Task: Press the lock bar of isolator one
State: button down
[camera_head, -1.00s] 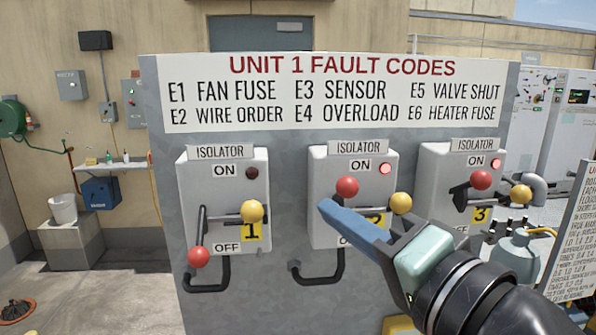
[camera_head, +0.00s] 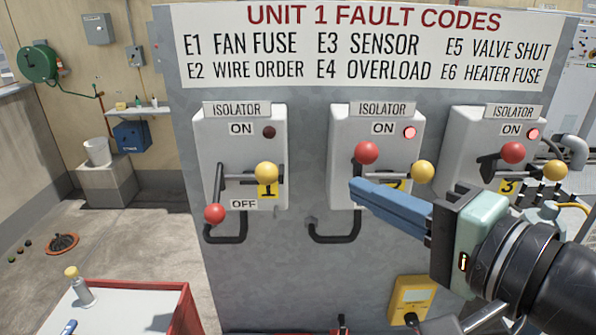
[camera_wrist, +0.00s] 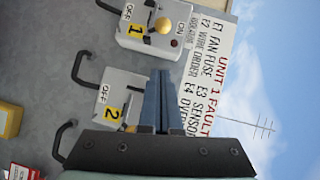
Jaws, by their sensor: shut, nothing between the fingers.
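Isolator one (camera_head: 215,135) is the left grey box on the panel. Its red ball handle (camera_head: 215,213) is down beside OFF, and its lamp (camera_head: 269,132) is dark. Its yellow ball (camera_head: 266,173) stands out at the middle right. A black bent bar (camera_head: 228,240), seemingly the lock bar, sticks out below the box. In the wrist view, isolator one (camera_wrist: 140,38) is at the top. My gripper (camera_head: 357,190) is shut and empty, its blue fingers pointing left in front of isolator two, apart from isolator one. The fingers also show in the wrist view (camera_wrist: 160,76).
Isolator two (camera_head: 345,135) and isolator three (camera_head: 470,130) have red handles up and lit lamps. Isolator two's black bar (camera_head: 335,240) sticks out below it. A yellow meter (camera_head: 410,300) is low on the panel. A red-edged white tabletop (camera_head: 120,312) is at lower left.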

aim_at(257, 172)
jog(key=w+a+f+p, duration=0.1)
jog(key=w+a+p, duration=0.2)
jog(key=w+a, duration=0.3)
jog(key=shift+w+a+f, duration=0.25)
jog(key=shift+a+f, duration=0.1)
jog(key=shift+a, duration=0.45)
jog(key=a+p, duration=0.1)
jog(key=a, duration=0.3)
jog(key=shift+a, duration=0.1)
jog(key=shift+r+p, duration=0.15)
jog(key=shift+p, duration=0.25)
